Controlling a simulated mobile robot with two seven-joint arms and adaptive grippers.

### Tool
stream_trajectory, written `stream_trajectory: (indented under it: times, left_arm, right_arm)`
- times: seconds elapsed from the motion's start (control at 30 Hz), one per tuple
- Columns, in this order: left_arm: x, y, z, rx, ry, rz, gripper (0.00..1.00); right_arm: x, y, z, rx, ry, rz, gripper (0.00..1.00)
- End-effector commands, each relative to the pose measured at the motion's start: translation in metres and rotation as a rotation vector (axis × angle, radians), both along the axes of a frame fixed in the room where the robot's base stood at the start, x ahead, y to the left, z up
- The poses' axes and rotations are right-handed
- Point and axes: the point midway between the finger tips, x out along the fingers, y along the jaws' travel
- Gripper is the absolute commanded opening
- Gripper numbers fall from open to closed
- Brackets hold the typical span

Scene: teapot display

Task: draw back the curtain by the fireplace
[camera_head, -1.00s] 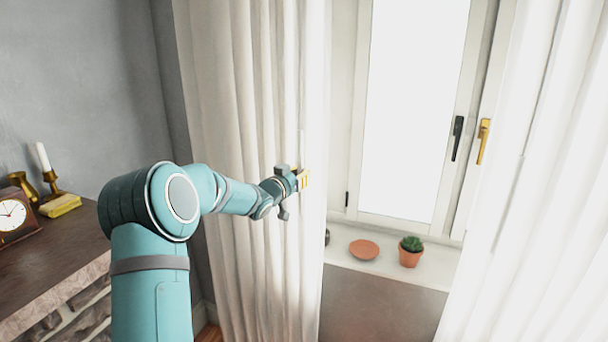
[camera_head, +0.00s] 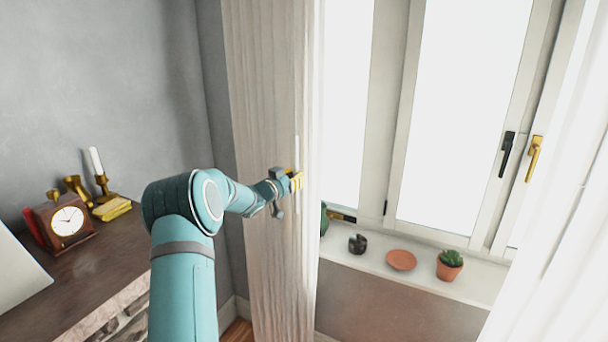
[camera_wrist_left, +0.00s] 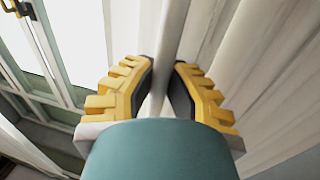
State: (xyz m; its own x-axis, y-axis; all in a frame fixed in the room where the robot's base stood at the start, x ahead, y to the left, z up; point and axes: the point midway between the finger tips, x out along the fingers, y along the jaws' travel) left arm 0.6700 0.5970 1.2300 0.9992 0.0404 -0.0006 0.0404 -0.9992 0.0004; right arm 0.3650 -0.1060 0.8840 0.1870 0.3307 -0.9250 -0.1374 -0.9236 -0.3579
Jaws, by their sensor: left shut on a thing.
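The white curtain (camera_head: 262,100) by the fireplace hangs in a narrow bunch of folds at the left of the window. My left gripper (camera_head: 297,181) is at the curtain's right edge, about halfway up the view. The fireplace mantel (camera_head: 75,290), dark-topped with stone below, is at the lower left. My right gripper is not in view.
Another white curtain (camera_head: 560,220) hangs at the right. On the window sill stand a potted succulent (camera_head: 450,265), a terracotta saucer (camera_head: 401,260) and a small dark pot (camera_head: 357,243).

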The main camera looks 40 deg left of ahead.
Motion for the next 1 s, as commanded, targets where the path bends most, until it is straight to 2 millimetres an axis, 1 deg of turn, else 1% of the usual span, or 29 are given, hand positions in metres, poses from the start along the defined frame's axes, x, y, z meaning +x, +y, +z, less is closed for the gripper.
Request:
stream_trajectory:
  times: [0.1, 0.4, 0.43, 0.5, 0.83, 0.93, 1.0]
  left_arm:
    - [-0.001, 0.003, 0.000, 0.000, 0.000, 0.000, 0.00]
    - [-0.001, 0.003, -0.001, 0.000, 0.000, 0.000, 0.00]
    - [-0.001, 0.003, -0.001, 0.000, 0.000, 0.000, 0.24]
    - [-0.001, 0.003, -0.001, 0.000, 0.000, 0.000, 0.46]
    - [-0.002, 0.002, 0.000, 0.000, 0.000, 0.000, 0.46]
    - [-0.009, 0.003, 0.000, 0.000, 0.001, 0.000, 0.46]
    - [-0.018, 0.002, 0.000, -0.001, 0.001, 0.000, 0.46]
  right_arm:
    - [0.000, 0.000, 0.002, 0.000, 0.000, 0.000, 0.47]
    - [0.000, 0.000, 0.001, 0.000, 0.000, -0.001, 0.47]
    - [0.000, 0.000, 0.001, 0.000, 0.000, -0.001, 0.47]
    - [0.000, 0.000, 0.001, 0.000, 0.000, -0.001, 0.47]
    - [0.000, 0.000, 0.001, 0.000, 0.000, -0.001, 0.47]
    - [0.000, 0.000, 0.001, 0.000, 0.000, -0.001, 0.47]
    - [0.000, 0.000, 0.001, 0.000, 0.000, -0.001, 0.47]
